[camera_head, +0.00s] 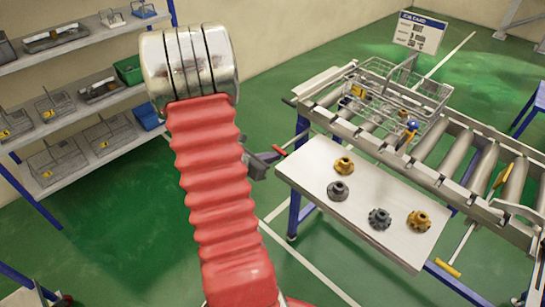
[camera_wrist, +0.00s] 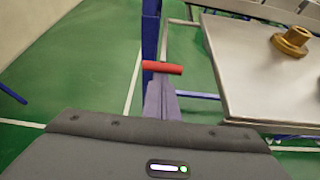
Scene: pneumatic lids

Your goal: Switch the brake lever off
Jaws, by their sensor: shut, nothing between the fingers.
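A small red bar-shaped handle (camera_head: 279,150) shows near the left corner of the conveyor's side table. It also shows in the wrist view (camera_wrist: 162,67), lying crosswise at the tips of my gripper (camera_wrist: 161,85). My gripper is shut with nothing held. In the head view my gripper (camera_head: 268,159) is partly hidden behind my red arm sleeve, close beside the red handle. I cannot tell whether they touch. Levers with yellow grips (camera_head: 501,177) and a blue grip (camera_head: 411,126) stand on the conveyor. No label shows which one is the brake lever.
The side table (camera_head: 320,165) holds gold and dark metal parts. A wire basket (camera_head: 385,95) sits on the roller conveyor (camera_head: 455,158). Another yellow-gripped bar (camera_head: 447,268) hangs at the lower right. Shelves (camera_head: 75,85) with baskets stand left. Green floor between is free.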

